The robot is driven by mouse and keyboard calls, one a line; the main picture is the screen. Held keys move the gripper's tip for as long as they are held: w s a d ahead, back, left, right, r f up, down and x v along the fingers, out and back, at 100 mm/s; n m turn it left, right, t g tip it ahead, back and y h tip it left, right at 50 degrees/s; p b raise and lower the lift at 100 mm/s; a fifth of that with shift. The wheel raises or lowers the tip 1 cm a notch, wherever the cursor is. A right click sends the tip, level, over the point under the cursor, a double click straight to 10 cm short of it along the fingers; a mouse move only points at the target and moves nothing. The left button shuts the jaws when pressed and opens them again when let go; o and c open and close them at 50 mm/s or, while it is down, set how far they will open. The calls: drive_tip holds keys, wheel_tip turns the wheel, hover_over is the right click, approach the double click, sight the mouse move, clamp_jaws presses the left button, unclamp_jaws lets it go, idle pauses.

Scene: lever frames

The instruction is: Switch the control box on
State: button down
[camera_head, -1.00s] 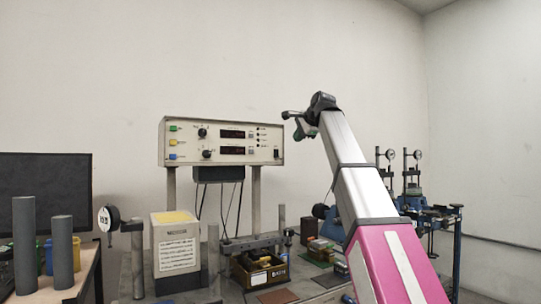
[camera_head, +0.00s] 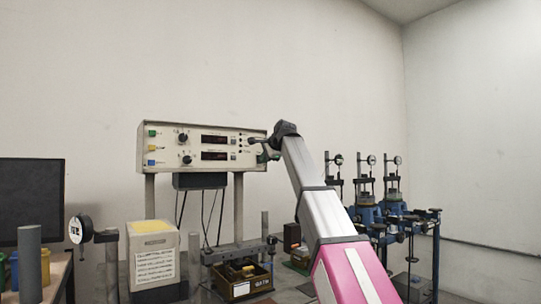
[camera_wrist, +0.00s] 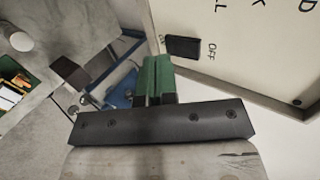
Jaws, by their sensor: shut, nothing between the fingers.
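The control box (camera_head: 170,131) is a cream panel raised on posts, with knobs, coloured sockets and two dark displays. In the wrist view, its panel (camera_wrist: 255,50) fills the upper right. A black rocker switch (camera_wrist: 183,47) sits near the panel's edge, between the ON and OFF labels. My gripper (camera_head: 264,152) is at the right end of the box in the head view, where it hides the switch. In the wrist view, my gripper's green fingers (camera_wrist: 155,64) are shut and empty. They are just below and left of the switch; whether they touch the panel I cannot tell.
Below the box stand a white and yellow block (camera_head: 153,262) and a dark tray of parts (camera_head: 233,285). Blue machines with dial gauges (camera_head: 368,208) stand on the right. A dark monitor (camera_head: 30,200) is on the left. The wall above is clear.

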drive_tip(key=shift+w+a+f, duration=0.1)
drive_tip(key=shift+w+a, duration=0.45)
drive_tip(key=shift+w, duration=0.25)
drive_tip(key=shift+f, duration=0.1)
drive_tip(key=shift+w+a+f+t+y, duration=0.2)
drive_tip(key=shift+w+t+y, duration=0.15)
drive_tip(key=shift+t, duration=0.25)
drive_tip(key=shift+r, duration=0.1)
drive_tip(key=s+f+v, duration=0.1)
drive_tip(key=f+v, duration=0.1)
drive_tip(key=v, duration=1.2)
drive_tip(key=shift+s+d+f, duration=0.2)
drive_tip(key=shift+d+f, duration=0.15)
drive_tip(key=shift+d, duration=0.1)
